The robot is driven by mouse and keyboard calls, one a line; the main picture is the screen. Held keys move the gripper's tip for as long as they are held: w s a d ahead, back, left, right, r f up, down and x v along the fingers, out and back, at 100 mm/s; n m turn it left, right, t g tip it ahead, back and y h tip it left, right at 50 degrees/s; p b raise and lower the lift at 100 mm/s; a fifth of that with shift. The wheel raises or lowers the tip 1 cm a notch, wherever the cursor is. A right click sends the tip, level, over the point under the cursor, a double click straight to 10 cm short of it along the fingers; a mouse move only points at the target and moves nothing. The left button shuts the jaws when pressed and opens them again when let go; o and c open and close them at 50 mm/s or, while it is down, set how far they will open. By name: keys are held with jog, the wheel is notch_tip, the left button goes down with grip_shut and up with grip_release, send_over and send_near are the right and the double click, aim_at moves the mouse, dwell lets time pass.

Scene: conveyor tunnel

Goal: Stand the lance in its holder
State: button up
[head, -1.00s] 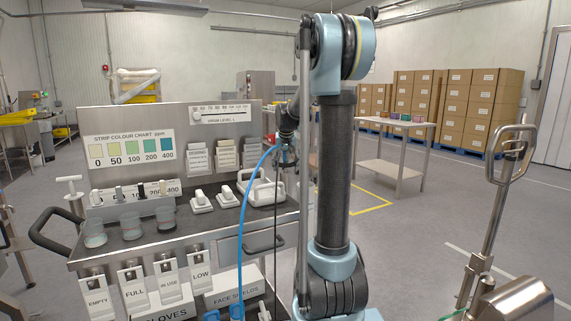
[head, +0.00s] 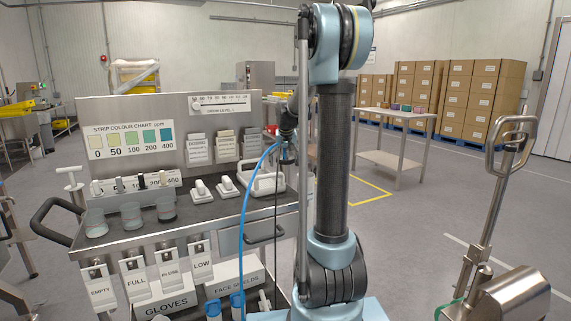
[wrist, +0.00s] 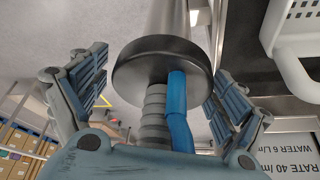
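My gripper (wrist: 160,92) is seen close up in the wrist view, with its two blue-grey jointed fingers spread apart. Between them is what looks like the lance's end: a black round disc (wrist: 140,60), a grey ribbed stem (wrist: 154,105) and a blue hose (wrist: 178,115). A pale tube extends beyond the disc. The fingers stand either side of the disc, with no clear grip on it. In the head view my gripper (head: 288,135) is small and partly hidden beside my arm, by the trolley's right end. The blue hose (head: 246,205) loops down from it. I cannot identify the holder.
The steel trolley (head: 120,246) carries cups, white-handled items and labelled tags. A white basket (wrist: 293,38) is close to the right finger. A steel pallet-truck handle (head: 492,190) stands at the right. A side table (head: 392,160) and stacked cartons (head: 475,95) are behind.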

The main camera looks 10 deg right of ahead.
aim_at(286, 149)
jog(key=shift+r, duration=0.1)
jog(key=v, duration=1.1)
jog(key=shift+s+r, duration=0.2)
jog(key=shift+r, duration=0.1)
dwell(0.4)
